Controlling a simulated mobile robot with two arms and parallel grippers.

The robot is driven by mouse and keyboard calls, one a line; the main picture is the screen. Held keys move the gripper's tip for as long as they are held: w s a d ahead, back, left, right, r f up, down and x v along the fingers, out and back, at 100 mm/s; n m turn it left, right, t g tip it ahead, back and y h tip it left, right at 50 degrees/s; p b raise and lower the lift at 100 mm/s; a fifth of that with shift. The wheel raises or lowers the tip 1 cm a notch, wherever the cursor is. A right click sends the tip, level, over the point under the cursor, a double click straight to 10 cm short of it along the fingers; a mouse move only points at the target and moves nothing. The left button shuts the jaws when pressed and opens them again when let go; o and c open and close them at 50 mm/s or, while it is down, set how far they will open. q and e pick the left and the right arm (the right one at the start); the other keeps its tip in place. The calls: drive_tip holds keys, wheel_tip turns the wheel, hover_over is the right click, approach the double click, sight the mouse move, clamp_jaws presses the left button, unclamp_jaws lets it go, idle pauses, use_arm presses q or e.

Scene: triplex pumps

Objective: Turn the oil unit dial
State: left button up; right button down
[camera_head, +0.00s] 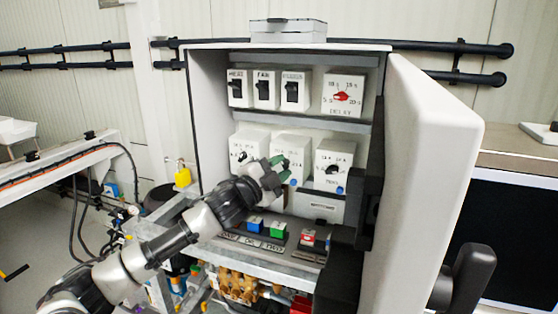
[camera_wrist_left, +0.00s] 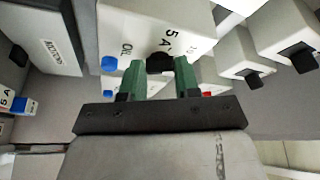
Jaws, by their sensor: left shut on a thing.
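The oil unit (camera_head: 293,146) is the middle white box in the lower row of the open cabinet, partly behind my gripper in the head view. In the left wrist view the oil unit (camera_wrist_left: 125,35) carries the words OIL and 5 A and a blue button. Its black dial (camera_wrist_left: 160,63) lies between the green fingers of my left gripper (camera_wrist_left: 160,68), which is shut on it. In the head view my left gripper (camera_head: 278,165) covers the dial. My right gripper is in neither view.
White units stand left and right (camera_head: 334,160) of the oil unit. Switch boxes (camera_head: 265,90) and a delay unit with a red knob (camera_head: 342,96) fill the row above. The open cabinet door (camera_head: 420,170) blocks the right side. Coloured buttons (camera_head: 278,230) lie below.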

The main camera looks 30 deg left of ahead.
use_arm(q)
drive_tip(key=shift+m, duration=0.3)
drive_tip(key=o, duration=0.9)
drive_tip(key=shift+b+v, duration=2.8)
drive_tip(key=shift+v, duration=2.65)
